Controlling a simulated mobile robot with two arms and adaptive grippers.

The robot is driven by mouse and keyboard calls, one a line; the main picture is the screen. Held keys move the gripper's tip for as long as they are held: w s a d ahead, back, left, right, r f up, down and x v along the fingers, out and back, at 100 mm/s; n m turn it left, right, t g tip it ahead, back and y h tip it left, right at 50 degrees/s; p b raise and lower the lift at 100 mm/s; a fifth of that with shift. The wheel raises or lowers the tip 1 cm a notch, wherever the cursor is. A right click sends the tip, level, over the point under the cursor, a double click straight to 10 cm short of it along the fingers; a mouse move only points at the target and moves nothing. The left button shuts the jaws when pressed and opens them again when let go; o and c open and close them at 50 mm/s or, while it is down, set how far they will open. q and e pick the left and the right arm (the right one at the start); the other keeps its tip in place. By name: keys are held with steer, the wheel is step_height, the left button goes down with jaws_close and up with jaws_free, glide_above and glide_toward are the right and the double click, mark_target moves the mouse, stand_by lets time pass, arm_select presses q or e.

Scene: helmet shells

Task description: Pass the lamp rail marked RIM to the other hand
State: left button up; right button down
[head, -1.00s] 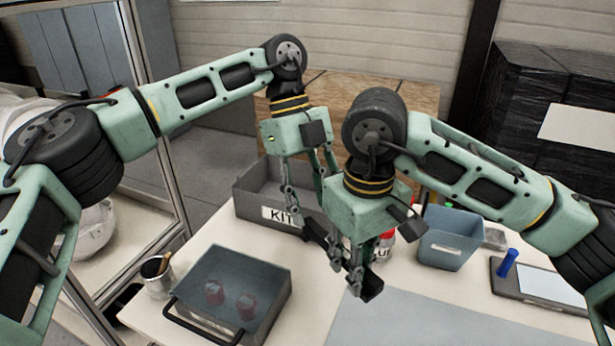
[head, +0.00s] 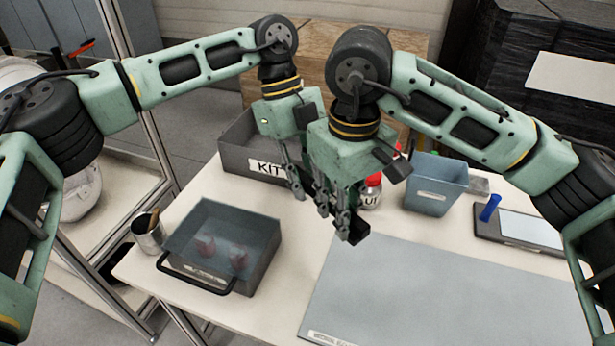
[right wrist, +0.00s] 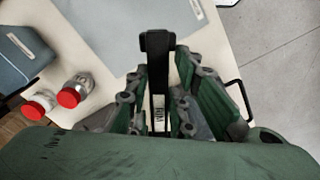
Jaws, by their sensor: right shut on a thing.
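The lamp rail is a slim black bar. My right gripper (head: 338,222) is shut on it above the table. The black end of the rail (head: 357,233) shows at its fingertips in the head view. In the right wrist view the rail (right wrist: 158,65) stands between the fingers, with a white label reading RIM low on it. My left gripper (head: 303,180) is just behind and left of the right one, close to it. Its fingers look apart, but the right gripper partly hides them. I see no rail clearly between them.
A grey KIT bin (head: 235,160) stands behind the grippers. A dark tray with a handle (head: 262,275) holds two reddish pieces. A cup (head: 147,236), a blue-grey bin (head: 435,190), red-capped bottles (head: 372,190) and a board with a blue tool (head: 520,228) surround a grey mat (head: 430,300).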

arm_select(q)
jaws_close()
arm_select(e)
steer(key=c, duration=1.5)
jaws_free()
steer(key=shift+o, duration=0.2)
steer(key=shift+r, duration=0.1)
